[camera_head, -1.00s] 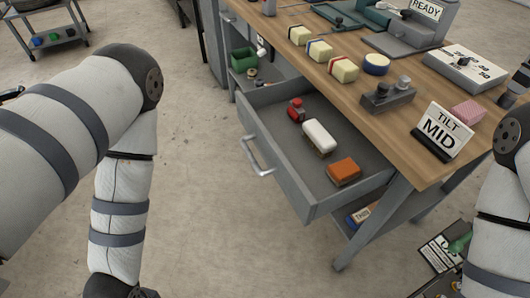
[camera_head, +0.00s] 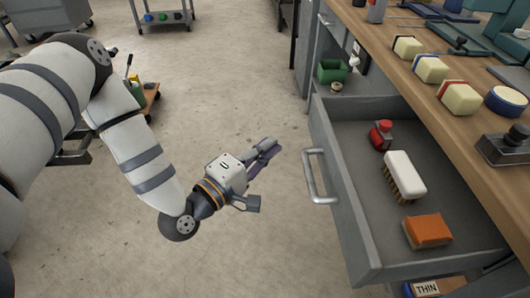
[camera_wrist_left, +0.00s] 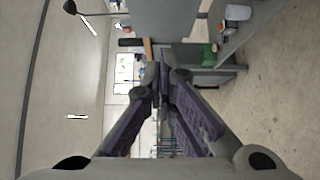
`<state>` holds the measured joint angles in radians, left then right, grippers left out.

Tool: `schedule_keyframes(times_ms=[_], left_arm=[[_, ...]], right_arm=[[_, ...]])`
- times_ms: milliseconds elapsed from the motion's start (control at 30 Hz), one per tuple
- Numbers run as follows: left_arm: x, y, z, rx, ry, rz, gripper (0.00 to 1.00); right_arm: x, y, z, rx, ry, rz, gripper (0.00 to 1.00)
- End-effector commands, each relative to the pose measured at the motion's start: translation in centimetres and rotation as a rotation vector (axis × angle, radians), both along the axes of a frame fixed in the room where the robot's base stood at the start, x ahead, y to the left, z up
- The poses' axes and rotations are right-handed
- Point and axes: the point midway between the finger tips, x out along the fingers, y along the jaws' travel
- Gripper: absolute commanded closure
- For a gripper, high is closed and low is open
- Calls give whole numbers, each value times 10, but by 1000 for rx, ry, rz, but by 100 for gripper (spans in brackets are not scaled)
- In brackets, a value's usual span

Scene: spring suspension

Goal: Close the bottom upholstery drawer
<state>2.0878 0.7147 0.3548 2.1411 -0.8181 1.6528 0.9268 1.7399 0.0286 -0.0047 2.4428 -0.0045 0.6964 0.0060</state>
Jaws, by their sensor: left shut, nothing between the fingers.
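The grey drawer (camera_head: 345,215) stands pulled open from under the wooden bench in the head view, with a light metal handle (camera_head: 318,178) on its front. Inside lie a small red-capped item (camera_head: 381,133), a white-backed brush (camera_head: 403,172) and an orange block (camera_head: 428,230). My left gripper (camera_head: 270,150) is left of the handle, apart from it, shut and empty. Its closed fingers also show in the left wrist view (camera_wrist_left: 160,75). The drawer is not clearly seen in the wrist view. My right gripper is out of view.
The wooden bench top (camera_head: 420,105) holds several cream blocks, a round blue-banded tin (camera_head: 506,101) and a dark fixture (camera_head: 505,146). A green bin (camera_head: 332,71) sits on a shelf behind the drawer. The floor around my left gripper is clear.

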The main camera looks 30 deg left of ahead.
Motion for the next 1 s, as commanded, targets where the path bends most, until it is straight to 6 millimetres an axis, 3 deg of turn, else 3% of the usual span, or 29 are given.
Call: schedule_keyframes(times_ms=[200,300,533,1000], left_arm=[[47,-10,0,3,-1,-2,100],[59,-23,-1,1,2,-5,100],[72,-42,-1,3,6,-3,100],[76,-44,-2,3,5,-1,100]], right_arm=[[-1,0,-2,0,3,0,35],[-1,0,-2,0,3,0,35],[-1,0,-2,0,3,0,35],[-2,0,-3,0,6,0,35]])
